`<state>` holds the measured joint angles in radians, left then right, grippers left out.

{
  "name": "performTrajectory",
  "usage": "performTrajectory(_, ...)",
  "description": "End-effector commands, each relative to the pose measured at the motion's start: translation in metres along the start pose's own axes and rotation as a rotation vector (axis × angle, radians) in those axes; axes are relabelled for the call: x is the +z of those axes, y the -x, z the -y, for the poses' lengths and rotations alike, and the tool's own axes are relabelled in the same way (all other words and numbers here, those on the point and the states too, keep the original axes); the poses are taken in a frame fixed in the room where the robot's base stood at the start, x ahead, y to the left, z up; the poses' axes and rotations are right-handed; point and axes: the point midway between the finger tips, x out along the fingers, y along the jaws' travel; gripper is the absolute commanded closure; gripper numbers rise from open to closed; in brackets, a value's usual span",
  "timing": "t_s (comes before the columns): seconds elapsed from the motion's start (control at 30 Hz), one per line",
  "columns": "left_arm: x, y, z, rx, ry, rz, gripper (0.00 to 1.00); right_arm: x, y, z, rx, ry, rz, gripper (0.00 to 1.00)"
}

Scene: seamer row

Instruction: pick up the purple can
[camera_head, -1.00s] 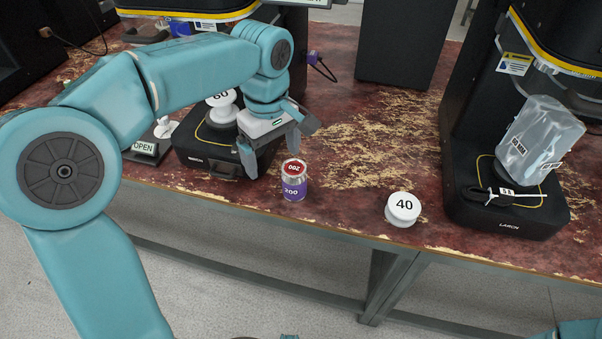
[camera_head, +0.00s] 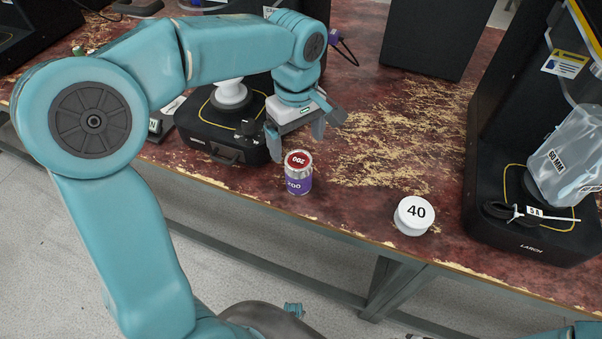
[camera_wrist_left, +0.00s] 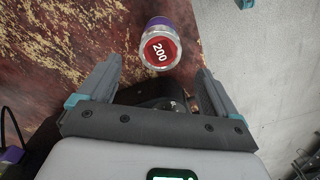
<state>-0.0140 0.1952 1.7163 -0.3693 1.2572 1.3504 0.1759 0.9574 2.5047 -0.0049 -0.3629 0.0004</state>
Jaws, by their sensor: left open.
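The purple can (camera_head: 298,184) stands upright on the worn red tabletop near its front edge. It has a silver rim and a red lid marked 200. My left gripper (camera_head: 296,138) is open just behind the can, with its fingers pointing down; in the picture they are above the can and apart from it. In the left wrist view the can (camera_wrist_left: 160,45) lies beyond the fingertips, centred between the two open fingers (camera_wrist_left: 157,85), with nothing between them. My right gripper is not in view.
A white round piece marked 40 (camera_head: 413,215) stands to the can's right near the table edge. A black machine base (camera_head: 212,145) is close on the left. Another black base (camera_head: 530,240) with a clear bag (camera_head: 565,165) is at right.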

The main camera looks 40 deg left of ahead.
Motion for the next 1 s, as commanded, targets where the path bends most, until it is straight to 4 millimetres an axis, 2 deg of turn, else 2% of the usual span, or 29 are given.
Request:
performTrajectory(0.03, 0.0, -0.016, 0.001, -0.004, 0.0, 0.001, 0.08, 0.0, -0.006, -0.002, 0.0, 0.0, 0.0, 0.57)
performTrajectory(0.2, 0.001, -0.048, 0.001, -0.002, 0.001, 0.001, 0.08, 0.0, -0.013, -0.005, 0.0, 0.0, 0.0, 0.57)
performTrajectory(0.43, 0.001, -0.066, -0.002, 0.0, 0.0, 0.001, 0.08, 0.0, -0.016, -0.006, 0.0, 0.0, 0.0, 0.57)
performTrajectory(0.7, 0.003, -0.108, -0.004, -0.002, 0.001, 0.001, 0.08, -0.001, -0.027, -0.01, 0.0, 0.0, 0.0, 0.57)
performTrajectory(1.0, 0.002, -0.112, -0.005, 0.001, 0.001, 0.0, 0.08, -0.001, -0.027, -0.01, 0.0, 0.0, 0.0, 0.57)
